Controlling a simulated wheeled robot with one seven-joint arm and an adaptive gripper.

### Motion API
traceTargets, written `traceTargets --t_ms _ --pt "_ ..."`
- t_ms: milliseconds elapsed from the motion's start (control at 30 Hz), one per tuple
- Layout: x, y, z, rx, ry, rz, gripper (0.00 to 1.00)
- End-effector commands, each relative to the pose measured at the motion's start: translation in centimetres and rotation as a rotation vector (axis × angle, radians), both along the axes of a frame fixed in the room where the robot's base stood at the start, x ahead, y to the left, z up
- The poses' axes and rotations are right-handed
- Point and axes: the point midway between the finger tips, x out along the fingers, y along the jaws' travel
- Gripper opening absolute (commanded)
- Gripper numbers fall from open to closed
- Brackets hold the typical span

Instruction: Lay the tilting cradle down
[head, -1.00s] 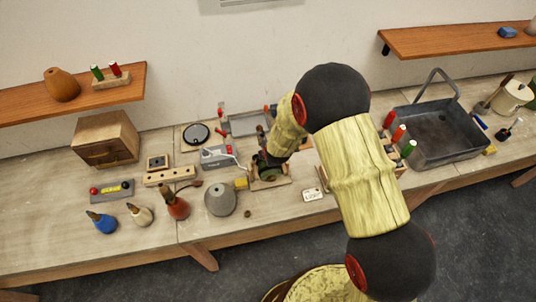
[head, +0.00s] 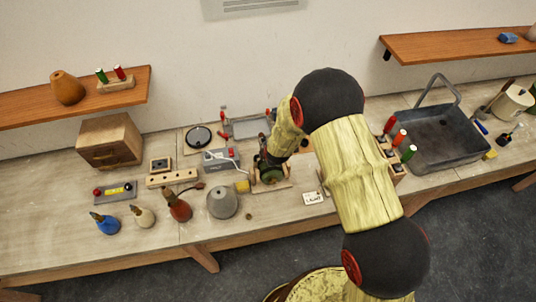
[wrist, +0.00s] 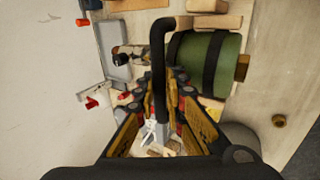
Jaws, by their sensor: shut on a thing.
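The cradle holds a green cylinder (wrist: 208,62) with black bands and a brass-coloured end. In the head view the green cylinder (head: 270,174) sits over a wooden base (head: 284,185) near the middle of the bench. A bent black handle (wrist: 158,50) runs beside the cylinder in the wrist view. My gripper (wrist: 162,86) is shut on this handle, with a finger on either side of it. In the head view my gripper (head: 263,158) is just above and behind the cylinder and partly hides the cradle. The cradle's exact tilt is hard to tell.
A grey box with a red part (head: 220,159) is close by. A metal tray (head: 440,135) stands farther right.

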Motion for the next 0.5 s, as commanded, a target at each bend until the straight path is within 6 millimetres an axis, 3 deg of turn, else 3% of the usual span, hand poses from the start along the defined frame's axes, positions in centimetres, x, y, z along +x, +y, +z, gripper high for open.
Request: traceTargets --t_ms 33,133,167,500 --pt "0.9 0.31 0.91 0.005 -0.021 0.002 0.0" --pt "0.92 0.32 0.94 0.005 -0.022 0.002 0.0" --pt "0.93 0.32 0.96 0.005 -0.022 0.002 0.12" --pt "0.55 0.19 0.55 0.003 -0.014 0.001 0.28"
